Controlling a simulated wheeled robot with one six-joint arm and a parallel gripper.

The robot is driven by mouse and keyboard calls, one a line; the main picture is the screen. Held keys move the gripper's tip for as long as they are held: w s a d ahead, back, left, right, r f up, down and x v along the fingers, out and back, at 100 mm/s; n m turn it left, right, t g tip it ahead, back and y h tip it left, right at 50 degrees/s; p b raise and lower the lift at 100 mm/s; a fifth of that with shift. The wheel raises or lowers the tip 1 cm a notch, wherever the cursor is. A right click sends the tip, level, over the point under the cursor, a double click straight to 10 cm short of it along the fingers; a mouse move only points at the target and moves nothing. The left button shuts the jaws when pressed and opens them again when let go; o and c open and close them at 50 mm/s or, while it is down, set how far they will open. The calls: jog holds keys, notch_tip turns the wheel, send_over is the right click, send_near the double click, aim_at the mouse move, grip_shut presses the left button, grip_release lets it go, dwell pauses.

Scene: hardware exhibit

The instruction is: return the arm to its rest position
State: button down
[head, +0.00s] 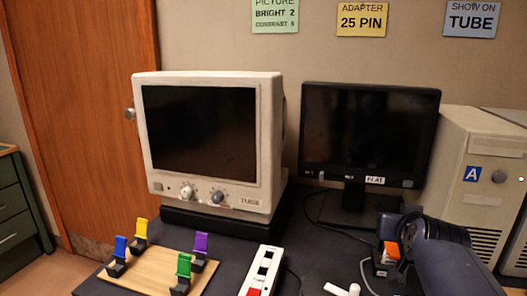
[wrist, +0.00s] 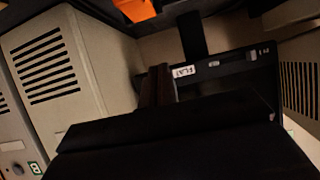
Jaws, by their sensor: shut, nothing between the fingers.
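My arm (head: 445,262) reaches in from the lower right of the head view, low over the dark table and in front of the beige computer case. My gripper (wrist: 158,88) shows in the wrist view as dark, shadowed parts across the middle and bottom. It is shut and holds nothing. In the head view its fingertips cannot be made out against the dark arm.
A flat monitor (head: 365,140) stands behind my arm, and a beige case (head: 480,150) stands close at right. An orange block (head: 388,250) is just left of my arm. A tube monitor (head: 205,140), wooden board (head: 150,268) with coloured clips and power strip (head: 262,270) are further left.

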jog(key=shift+w+r+g+y+p, duration=0.1)
jog(key=shift+r+g+y+p, duration=0.15)
jog(key=shift+g+p, duration=1.05)
jog(key=p, duration=0.2)
jog(key=w+g+p, duration=0.1)
jog(key=p, duration=0.2)
jog(key=w+g+y+p, duration=0.1)
jog(key=p, duration=0.1)
jog(key=shift+d+r, duration=0.25)
jog(key=shift+d, duration=0.1)
jog(key=w+g+p, duration=0.1)
jog(key=p, duration=0.2)
jog(key=g+p, duration=0.1)
jog(key=p, duration=0.2)
jog(key=shift+w+d+y, duration=0.25)
jog(key=shift+w, duration=0.1)
jog(key=w+g+p, duration=0.1)
jog(key=p, duration=0.2)
jog(key=w+g+p, duration=0.1)
jog(key=g+p, duration=0.1)
jog(key=p, duration=0.1)
jog(key=w+d+f+g+y+p, duration=0.1)
jog(key=p, duration=0.2)
jog(key=shift+w+g+p, duration=0.1)
jog(key=shift+g+p, duration=0.2)
jog(key=shift+p, duration=0.05)
jog(key=shift+f, duration=0.1)
